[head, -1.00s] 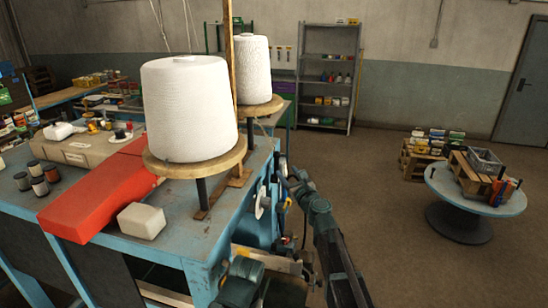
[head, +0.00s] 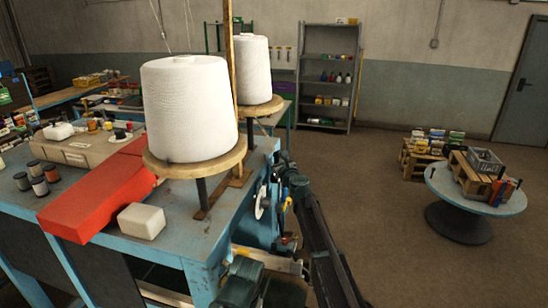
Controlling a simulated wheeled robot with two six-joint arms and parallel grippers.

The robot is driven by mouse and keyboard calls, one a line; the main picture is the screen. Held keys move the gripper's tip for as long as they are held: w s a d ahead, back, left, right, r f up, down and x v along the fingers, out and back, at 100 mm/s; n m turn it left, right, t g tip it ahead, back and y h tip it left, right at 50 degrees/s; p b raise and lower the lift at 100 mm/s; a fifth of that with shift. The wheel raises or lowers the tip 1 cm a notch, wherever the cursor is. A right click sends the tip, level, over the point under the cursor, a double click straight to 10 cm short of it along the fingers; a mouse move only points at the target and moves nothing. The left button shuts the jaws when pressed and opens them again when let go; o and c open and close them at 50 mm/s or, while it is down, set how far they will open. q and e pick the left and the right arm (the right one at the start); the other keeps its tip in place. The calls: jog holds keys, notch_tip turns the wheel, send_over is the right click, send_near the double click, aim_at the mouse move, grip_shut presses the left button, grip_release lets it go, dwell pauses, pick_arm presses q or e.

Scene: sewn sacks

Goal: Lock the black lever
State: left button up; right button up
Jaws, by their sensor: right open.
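My right arm reaches up from the bottom centre along the right side of the blue sewing bench (head: 215,240). My right gripper (head: 284,166) is at the far end of that arm, beside the machine parts on the bench's side. It is open, small and partly hidden by its own wrist. I cannot make out the black lever; it may be hidden behind my arm or among the dark parts there. A white disc (head: 262,203) shows on the bench's side, left of my arm. My left gripper is not in view.
Two white thread cones (head: 188,110) stand on round wooden plates above the bench. A red piece (head: 95,200) and a white block (head: 141,221) lie on the bench top. A round table (head: 507,208) with crates stands at right. The floor between is clear.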

jog(key=shift+w, duration=0.15)
grip_shut()
dwell(1.4)
